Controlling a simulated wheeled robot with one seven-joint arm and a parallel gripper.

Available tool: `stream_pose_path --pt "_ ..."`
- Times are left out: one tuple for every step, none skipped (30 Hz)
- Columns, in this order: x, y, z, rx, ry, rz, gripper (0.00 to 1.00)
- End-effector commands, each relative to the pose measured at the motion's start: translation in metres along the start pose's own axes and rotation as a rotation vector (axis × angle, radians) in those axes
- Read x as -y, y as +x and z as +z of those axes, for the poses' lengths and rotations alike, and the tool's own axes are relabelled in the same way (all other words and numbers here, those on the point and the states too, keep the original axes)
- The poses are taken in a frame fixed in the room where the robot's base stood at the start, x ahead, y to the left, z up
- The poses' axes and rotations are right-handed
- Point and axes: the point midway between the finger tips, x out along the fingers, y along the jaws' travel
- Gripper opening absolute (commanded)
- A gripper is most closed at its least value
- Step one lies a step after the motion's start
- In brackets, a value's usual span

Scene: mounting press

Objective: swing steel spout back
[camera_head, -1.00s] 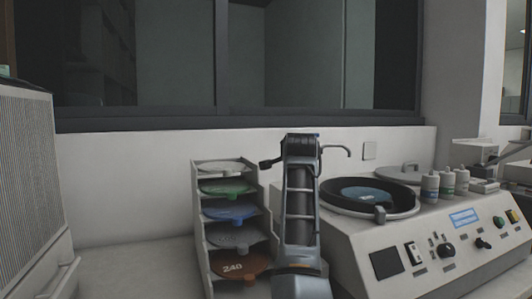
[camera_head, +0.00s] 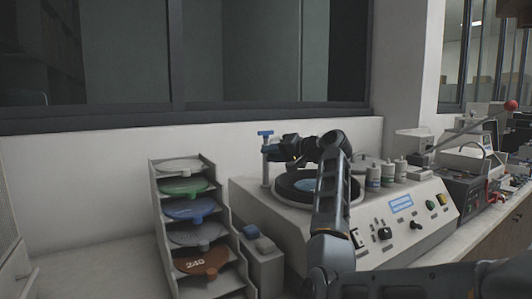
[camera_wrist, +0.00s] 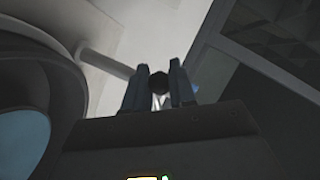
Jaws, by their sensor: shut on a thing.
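The steel spout's post (camera_head: 266,173) stands upright at the back left of the polishing machine, with a blue lever (camera_head: 265,134) on top. My gripper (camera_head: 272,151) is at the post's upper part, just below the lever, shut on the spout. The spout's arm is mostly hidden by my gripper in the head view. In the wrist view the grey post (camera_wrist: 105,63) runs behind my fingers (camera_wrist: 159,80). A dark round end, apparently the spout's, sits between them.
The machine's round platter (camera_head: 295,187) with a blue disc lies under my arm. A rack of coloured discs (camera_head: 157,215) stands at left. A small grey box (camera_head: 262,255) is between them. The wall is close behind.

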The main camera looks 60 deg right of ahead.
Motion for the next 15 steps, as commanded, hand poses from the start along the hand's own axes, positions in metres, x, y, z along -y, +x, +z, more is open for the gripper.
stream_pose_path --pt "-0.0014 -0.0013 -0.0023 0.023 -0.003 -0.012 0.00" --pt "-0.0020 -0.0018 -0.0026 0.036 -0.007 -0.021 0.00" --pt "-0.0029 -0.0022 -0.0028 0.052 -0.010 -0.030 0.00" --pt "-0.0032 -0.0028 -0.0035 0.062 -0.013 -0.037 0.00" --pt "-0.0038 -0.0033 -0.0041 0.071 -0.016 -0.042 0.00" --pt "-0.0042 -0.0037 -0.0044 0.083 -0.019 -0.049 0.00" --pt "-0.0041 -0.0039 -0.0047 0.090 -0.021 -0.055 0.00" --pt "-0.0044 -0.0041 -0.0049 0.096 -0.022 -0.059 0.00" --pt "-0.0049 -0.0041 -0.0051 0.104 -0.025 -0.063 0.00" --pt "-0.0053 -0.0043 -0.0052 0.109 -0.026 -0.065 0.00" --pt "-0.0055 -0.0045 -0.0053 0.113 -0.027 -0.068 0.00" --pt "-0.0056 -0.0047 -0.0054 0.118 -0.028 -0.071 0.00" --pt "-0.0057 -0.0048 -0.0054 0.120 -0.029 -0.072 0.00" --pt "-0.0058 -0.0049 -0.0054 0.122 -0.029 -0.073 0.00" --pt "-0.0059 -0.0049 -0.0055 0.124 -0.030 -0.074 0.00"
